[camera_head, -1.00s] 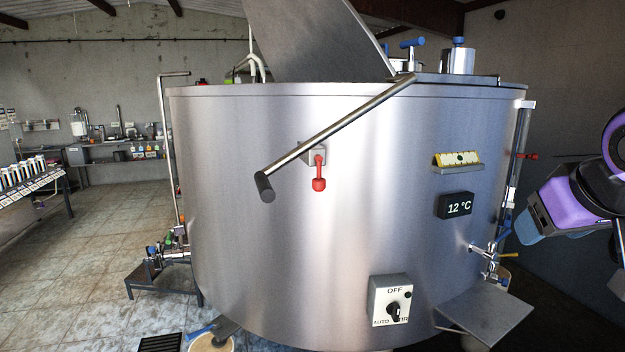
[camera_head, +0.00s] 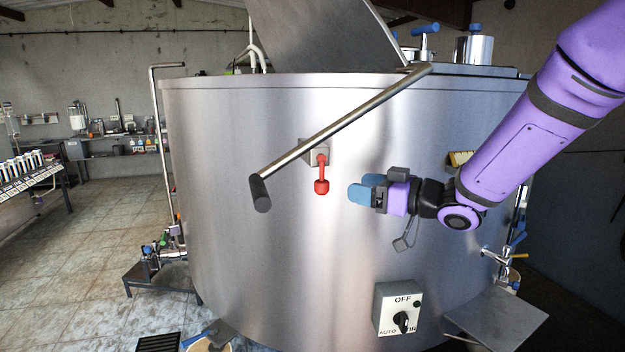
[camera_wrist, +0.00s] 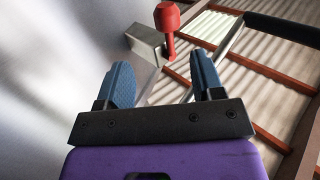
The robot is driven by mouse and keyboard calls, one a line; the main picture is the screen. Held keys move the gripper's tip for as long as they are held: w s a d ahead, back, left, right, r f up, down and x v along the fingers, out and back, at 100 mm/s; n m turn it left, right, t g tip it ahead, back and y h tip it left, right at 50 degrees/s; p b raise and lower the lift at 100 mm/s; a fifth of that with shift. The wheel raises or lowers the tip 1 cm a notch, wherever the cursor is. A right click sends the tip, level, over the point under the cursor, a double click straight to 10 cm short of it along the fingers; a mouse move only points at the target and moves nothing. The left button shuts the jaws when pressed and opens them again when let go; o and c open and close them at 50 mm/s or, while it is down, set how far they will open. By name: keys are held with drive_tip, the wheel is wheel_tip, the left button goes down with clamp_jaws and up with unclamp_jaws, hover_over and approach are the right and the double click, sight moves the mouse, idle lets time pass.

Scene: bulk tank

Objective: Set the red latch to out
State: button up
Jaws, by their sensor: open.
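The red latch (camera_head: 321,177) hangs down from a small grey bracket (camera_head: 309,152) on the front wall of the steel tank (camera_head: 240,200). Its thick red knob is at the lower end. My gripper (camera_head: 362,192) is to the right of the latch, apart from it, with blue fingertips pointing left. In the wrist view my gripper (camera_wrist: 163,85) has its two fingers spread with nothing between them. The red latch (camera_wrist: 168,25) shows beyond the fingertips there, near the top and roughly between them, next to its bracket (camera_wrist: 146,42).
A long metal lever with a black grip (camera_head: 260,193) slants across the tank front, passing close to the latch bracket. A switch box (camera_head: 398,308) sits lower on the tank. A metal shelf (camera_head: 497,318) juts out at lower right. The floor to the left is open.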

drive_tip(key=s+x, duration=0.1)
drive_tip(key=x, duration=1)
drive_tip(key=shift+w+a+g+y, duration=0.2)
drive_tip(key=shift+a+g+y, duration=0.1)
drive_tip(key=shift+a+y, duration=0.15)
